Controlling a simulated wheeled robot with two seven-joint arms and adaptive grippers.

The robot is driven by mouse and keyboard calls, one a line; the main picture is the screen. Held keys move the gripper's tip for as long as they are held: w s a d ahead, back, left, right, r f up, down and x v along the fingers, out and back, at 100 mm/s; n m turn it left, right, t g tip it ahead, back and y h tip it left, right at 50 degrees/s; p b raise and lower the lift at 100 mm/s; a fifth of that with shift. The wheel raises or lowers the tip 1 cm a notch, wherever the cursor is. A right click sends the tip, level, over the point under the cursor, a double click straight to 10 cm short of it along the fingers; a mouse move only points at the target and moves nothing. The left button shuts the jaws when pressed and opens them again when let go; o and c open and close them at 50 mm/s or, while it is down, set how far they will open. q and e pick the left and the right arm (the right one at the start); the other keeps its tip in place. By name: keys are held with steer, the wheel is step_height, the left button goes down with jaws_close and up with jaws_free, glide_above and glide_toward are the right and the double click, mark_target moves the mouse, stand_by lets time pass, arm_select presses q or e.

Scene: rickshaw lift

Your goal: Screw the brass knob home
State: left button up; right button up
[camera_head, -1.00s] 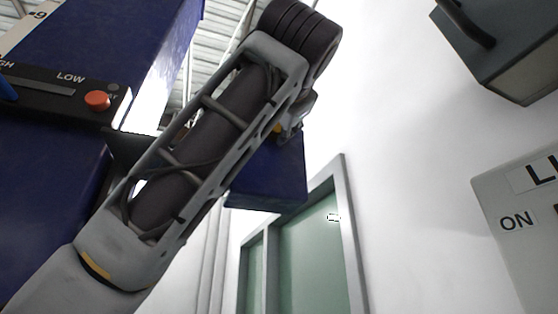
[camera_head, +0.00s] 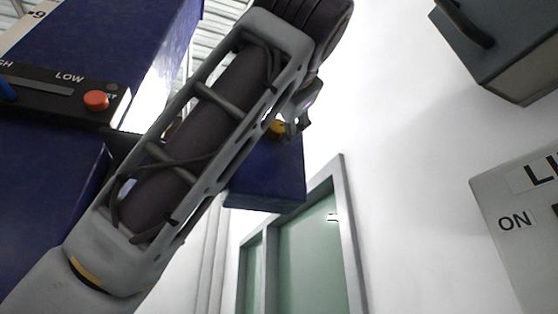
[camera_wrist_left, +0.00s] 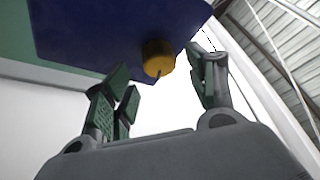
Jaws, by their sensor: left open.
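The brass knob (camera_wrist_left: 158,58) is a short yellow cylinder with a dark line on its side. It sticks out of the blue block (camera_wrist_left: 100,30) in the left wrist view. My left gripper (camera_wrist_left: 165,85) is open, with its green-padded fingers apart; the knob lies beyond and between the fingertips, not gripped. In the head view the knob (camera_head: 276,128) shows small and partly covered beside my left gripper (camera_head: 300,118), in front of the blue block (camera_head: 268,175). How far the knob is screwed in I cannot tell. My right gripper is not in view.
A blue cabinet (camera_head: 95,50) with a black panel marked LOW and an orange button (camera_head: 96,100) stands at the left. A green door (camera_head: 310,255) is behind. A grey box (camera_head: 505,45) and an ON panel (camera_head: 520,240) are at the right.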

arm_select(q)
steer(key=v, duration=0.9)
steer(key=shift+f, duration=0.1)
